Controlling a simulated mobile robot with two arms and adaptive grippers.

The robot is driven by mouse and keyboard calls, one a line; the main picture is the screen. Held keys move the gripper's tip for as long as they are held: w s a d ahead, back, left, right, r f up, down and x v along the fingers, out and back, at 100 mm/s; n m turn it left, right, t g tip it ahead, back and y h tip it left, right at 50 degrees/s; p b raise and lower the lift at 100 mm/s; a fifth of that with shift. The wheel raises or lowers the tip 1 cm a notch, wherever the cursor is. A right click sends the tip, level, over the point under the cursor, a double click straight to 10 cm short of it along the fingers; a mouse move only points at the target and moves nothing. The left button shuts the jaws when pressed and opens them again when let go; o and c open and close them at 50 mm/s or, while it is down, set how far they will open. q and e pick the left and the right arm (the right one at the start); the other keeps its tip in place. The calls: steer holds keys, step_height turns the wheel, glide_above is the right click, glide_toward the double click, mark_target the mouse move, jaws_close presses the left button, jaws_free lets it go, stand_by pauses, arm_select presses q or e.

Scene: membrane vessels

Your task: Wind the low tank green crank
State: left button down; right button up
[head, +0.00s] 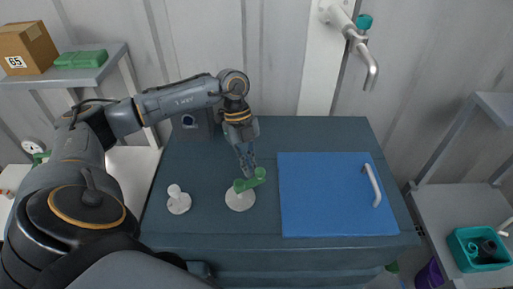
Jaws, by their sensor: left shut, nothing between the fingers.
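The low tank (215,224) is a dark teal box with a flat top. The green crank (249,181) stands on a round white base on the tank's top, left of a blue lid. My left gripper (248,172) points down just behind the crank with its fingers together and nothing held. Its tips look close to the crank's upper end; I cannot tell whether they touch it. My right gripper is not in view.
A white knob (177,200) stands left of the crank. The blue lid (325,200) with a white handle (372,185) covers the right side. A pipe with a teal tap (363,22) hangs on the back wall. A teal bin (463,262) is at right.

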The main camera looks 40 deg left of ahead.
arm_select(q)
steer(key=shift+d, duration=0.7)
steer(key=shift+d, duration=0.15)
steer(key=shift+w, duration=0.1)
